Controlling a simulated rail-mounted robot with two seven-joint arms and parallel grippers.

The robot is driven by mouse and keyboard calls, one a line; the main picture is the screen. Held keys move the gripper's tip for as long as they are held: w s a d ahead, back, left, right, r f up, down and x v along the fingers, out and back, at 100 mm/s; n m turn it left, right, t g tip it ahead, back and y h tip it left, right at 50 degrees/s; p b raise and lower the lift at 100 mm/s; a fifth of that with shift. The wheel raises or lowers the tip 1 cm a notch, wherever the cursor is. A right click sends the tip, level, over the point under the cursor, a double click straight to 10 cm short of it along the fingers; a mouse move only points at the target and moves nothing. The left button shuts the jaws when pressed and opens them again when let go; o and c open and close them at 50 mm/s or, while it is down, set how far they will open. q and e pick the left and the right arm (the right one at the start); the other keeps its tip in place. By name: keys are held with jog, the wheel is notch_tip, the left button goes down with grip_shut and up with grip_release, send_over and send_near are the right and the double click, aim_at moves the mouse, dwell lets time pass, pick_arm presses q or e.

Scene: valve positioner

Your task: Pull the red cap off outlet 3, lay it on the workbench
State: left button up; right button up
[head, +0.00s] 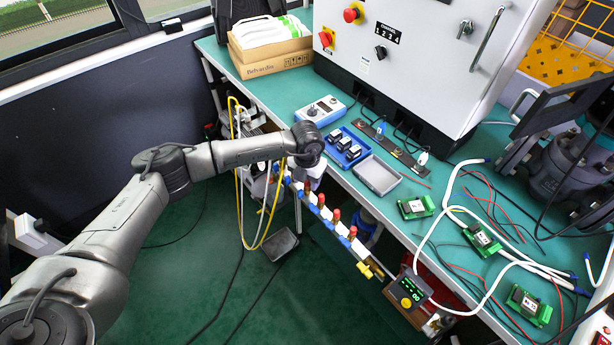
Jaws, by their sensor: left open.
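A white manifold bar (326,222) with blue fittings runs along the workbench's front edge, slanting down to the right. Red caps stand on its outlets, among them one near my gripper (321,199), a middle one (337,214) and one farther right (352,231). Outlet numbers are too small to read, so I cannot tell which is outlet 3. My left gripper (311,181) is open and points down over the manifold's left end. Its wrist hides part of that end, and its fingertips are hard to make out. My right gripper is out of view.
On the green workbench (408,222) stand a blue tray with black parts (335,155), an empty grey tray (377,176) and several green terminal modules (415,207). A grey cabinet (420,60) stands behind. White tubes and thin cables cross the right side.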

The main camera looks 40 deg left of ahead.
pick_arm(q)
jog(key=shift+c, duration=0.2)
grip_shut()
dwell(0.6)
